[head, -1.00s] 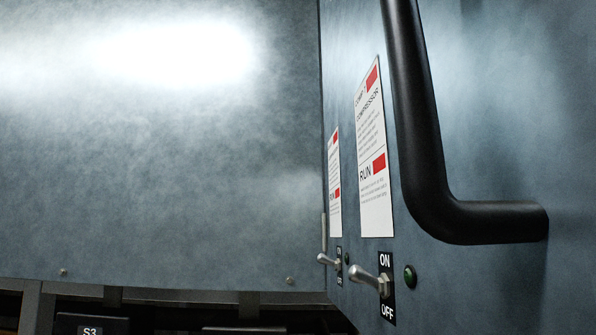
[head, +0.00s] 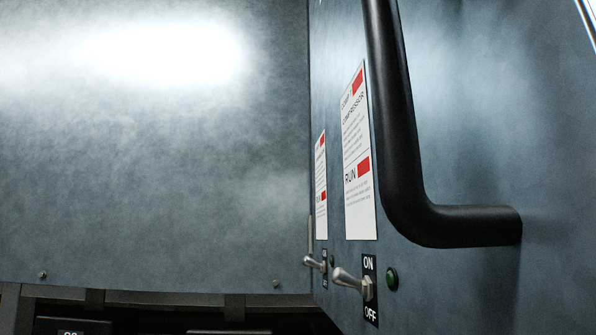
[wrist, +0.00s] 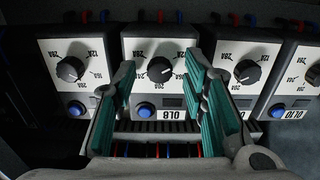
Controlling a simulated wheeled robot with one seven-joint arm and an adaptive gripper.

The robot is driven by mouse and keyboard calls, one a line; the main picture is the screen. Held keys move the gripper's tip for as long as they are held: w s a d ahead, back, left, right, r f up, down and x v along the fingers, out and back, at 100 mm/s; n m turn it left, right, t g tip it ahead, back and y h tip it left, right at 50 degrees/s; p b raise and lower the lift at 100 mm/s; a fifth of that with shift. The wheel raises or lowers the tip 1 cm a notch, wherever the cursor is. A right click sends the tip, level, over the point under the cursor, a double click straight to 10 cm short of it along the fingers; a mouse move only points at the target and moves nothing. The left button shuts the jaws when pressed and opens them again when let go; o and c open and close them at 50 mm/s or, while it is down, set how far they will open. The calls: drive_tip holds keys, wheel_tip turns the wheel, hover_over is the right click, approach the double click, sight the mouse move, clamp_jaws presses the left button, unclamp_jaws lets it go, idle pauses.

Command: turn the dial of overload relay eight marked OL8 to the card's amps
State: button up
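In the wrist view, overload relay OL8 (wrist: 133,52) is a pale-faced box in the middle of a row. Its black round dial (wrist: 160,69) has a white pointer mark and a printed amp scale around it. A blue button and the OL8 label sit by the face's lower edge. My gripper (wrist: 158,66) is open, with its teal-padded fingers to either side of the OL8 dial and nothing between them. I cannot tell how far the fingertips are from the face. White cards with red blocks (head: 357,155) hang on the panel in the head view; their small print is unreadable.
Similar relays with dials stand on both sides, one at left (wrist: 70,69) and one at right (wrist: 247,71), close to my fingers. In the head view, a thick black handle (head: 400,150) and toggle switches (head: 353,280) stick out from the blue-grey panel.

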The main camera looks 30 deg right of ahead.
drive_tip(key=shift+s, duration=0.15)
drive_tip(key=v, duration=1.1)
drive_tip(key=shift+s+a, duration=0.25)
drive_tip(key=shift+s, duration=0.05)
